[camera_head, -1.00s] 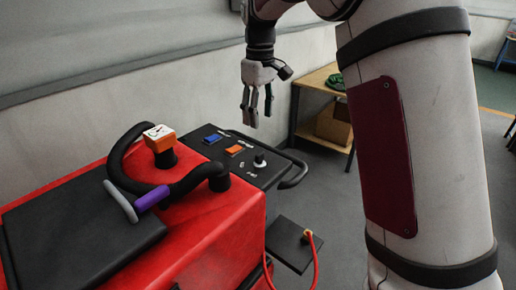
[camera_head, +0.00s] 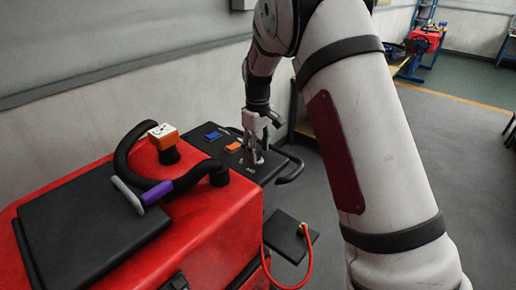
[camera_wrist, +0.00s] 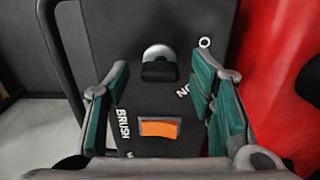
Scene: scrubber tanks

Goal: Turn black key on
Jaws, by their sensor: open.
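The black key (camera_wrist: 159,70) shows in the wrist view as a black grip with a light round base, on the dark control panel (camera_wrist: 185,25) of the red machine. My gripper (camera_wrist: 160,85) is open, with one green-padded finger on each side of the key in that view. Nothing is held, and I cannot tell whether a finger touches the key. In the head view my gripper (camera_head: 253,160) points down at the panel's right end and mostly hides the key.
An orange switch (camera_wrist: 159,128) beside the word BRUSH and a blue switch (camera_head: 213,135) sit on the panel. A black handle bar (camera_head: 292,165) rounds its end. The red machine (camera_head: 215,215) carries a black hose and an orange-white cap (camera_head: 163,136). A red cable (camera_head: 309,262) hangs below.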

